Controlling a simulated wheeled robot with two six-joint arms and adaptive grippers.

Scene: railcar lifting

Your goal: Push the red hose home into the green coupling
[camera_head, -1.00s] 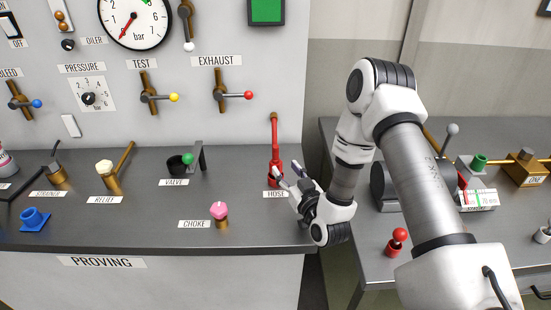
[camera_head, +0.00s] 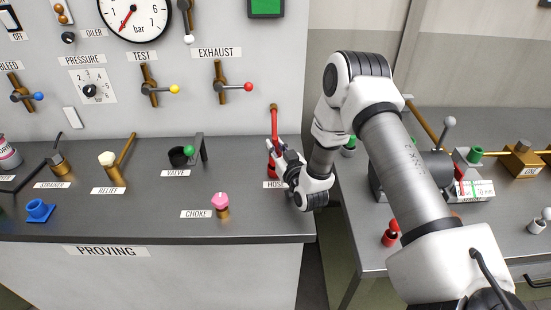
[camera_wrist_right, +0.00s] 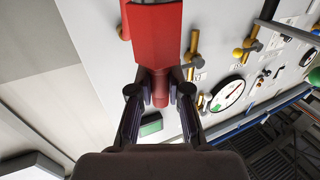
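The red hose (camera_head: 274,124) stands upright at the right end of the grey bench, by a label partly hidden by my gripper. My right gripper (camera_head: 274,152) is at the hose's lower part. In the right wrist view the fingers (camera_wrist_right: 160,92) are apart, one on each side of the hose's narrow red neck (camera_wrist_right: 160,84); a firm grip does not show. A wide red block-like part (camera_wrist_right: 156,35) is beyond it. Two green pieces are on the right table: one (camera_head: 475,155) on a block, one (camera_head: 349,142) partly behind my arm. I cannot tell which is the coupling. My left gripper is out of view.
The bench (camera_head: 130,222) holds a pink-topped choke (camera_head: 221,204), a valve (camera_head: 185,157), a relief piece (camera_head: 112,168) and a blue fitting (camera_head: 38,210). A gap separates it from the right table, where a red-knobbed piece (camera_head: 391,233) stands below my arm. The gauge panel rises behind.

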